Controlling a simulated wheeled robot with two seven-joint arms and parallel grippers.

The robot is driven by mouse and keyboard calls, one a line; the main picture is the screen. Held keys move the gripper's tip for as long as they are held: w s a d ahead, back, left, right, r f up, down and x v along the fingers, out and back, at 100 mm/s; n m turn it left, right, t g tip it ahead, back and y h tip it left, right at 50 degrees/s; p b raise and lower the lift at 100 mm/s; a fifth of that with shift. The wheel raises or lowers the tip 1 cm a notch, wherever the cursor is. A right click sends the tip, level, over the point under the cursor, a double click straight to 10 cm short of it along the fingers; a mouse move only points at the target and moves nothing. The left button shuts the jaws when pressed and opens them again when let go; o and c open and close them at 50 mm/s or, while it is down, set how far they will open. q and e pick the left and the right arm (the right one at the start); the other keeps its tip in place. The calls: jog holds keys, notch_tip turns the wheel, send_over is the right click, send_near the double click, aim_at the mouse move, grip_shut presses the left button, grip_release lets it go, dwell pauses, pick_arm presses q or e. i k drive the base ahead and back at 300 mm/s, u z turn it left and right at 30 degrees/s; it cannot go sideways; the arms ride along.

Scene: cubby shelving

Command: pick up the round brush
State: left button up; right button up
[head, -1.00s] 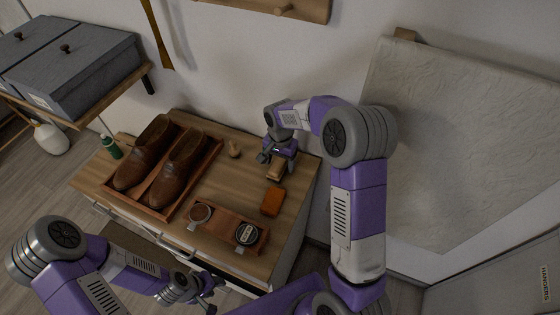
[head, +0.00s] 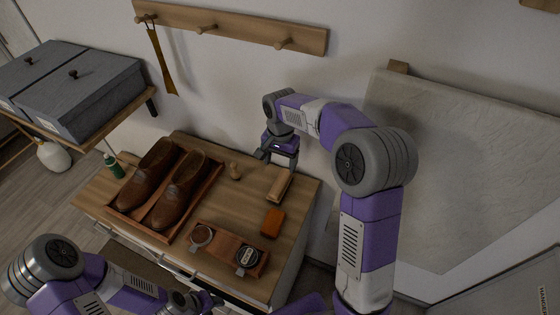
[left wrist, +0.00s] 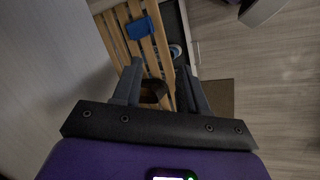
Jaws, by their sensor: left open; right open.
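My left gripper (head: 210,300) is low at the bottom edge of the head view, in front of the cabinet. In the left wrist view its fingers (left wrist: 160,75) are spread with nothing held. The round brush cannot be made out in that view.
The shoes (head: 150,175) sit in a tray at left, beside a green bottle (head: 113,165). An orange block (head: 272,222) and a wooden holder with two round tins (head: 226,245) are at the front right. A wall and hook rail (head: 245,28) stand behind.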

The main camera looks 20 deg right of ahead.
aim_at(236, 173)
jog(key=k, duration=1)
